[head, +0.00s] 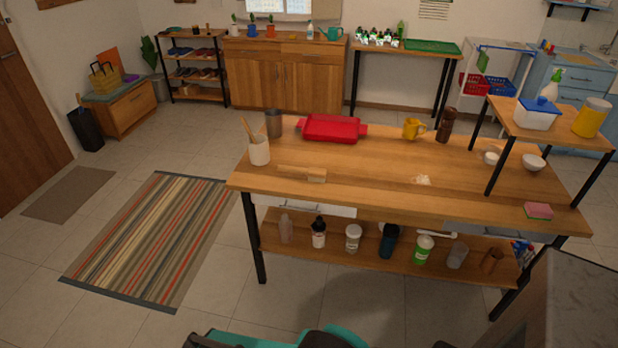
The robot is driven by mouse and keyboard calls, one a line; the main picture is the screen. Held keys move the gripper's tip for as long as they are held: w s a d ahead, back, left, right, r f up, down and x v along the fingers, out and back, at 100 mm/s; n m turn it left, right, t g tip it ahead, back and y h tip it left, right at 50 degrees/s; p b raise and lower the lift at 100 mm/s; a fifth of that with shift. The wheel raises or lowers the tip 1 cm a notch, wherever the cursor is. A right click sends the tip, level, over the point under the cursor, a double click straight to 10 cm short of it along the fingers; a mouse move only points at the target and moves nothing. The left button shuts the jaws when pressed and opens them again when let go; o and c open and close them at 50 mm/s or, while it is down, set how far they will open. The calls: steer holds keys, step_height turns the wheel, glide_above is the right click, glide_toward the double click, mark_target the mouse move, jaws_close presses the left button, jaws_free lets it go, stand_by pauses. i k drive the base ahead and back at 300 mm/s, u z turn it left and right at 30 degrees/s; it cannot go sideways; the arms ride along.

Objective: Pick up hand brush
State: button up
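The hand brush (303,174) lies on the wooden worktable (375,190), left of its middle and near the front edge. It has a pale wooden handle pointing left and a wider, light brush head at its right end. Nothing touches it. Teal and dark parts at the bottom edge appear to be my own body. I cannot make out my gripper's fingers in this view.
A cream utensil crock (259,150) stands left of the brush, and a red tray (332,129) lies behind it. A small pale pile (423,180) lies to its right. A pink sponge (538,211) is near the right end. The tabletop around the brush is mostly clear.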

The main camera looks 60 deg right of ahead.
mark_target(314, 175)
steer(key=z, duration=0.1)
steer(key=i, duration=0.95)
steer(key=u, duration=0.05)
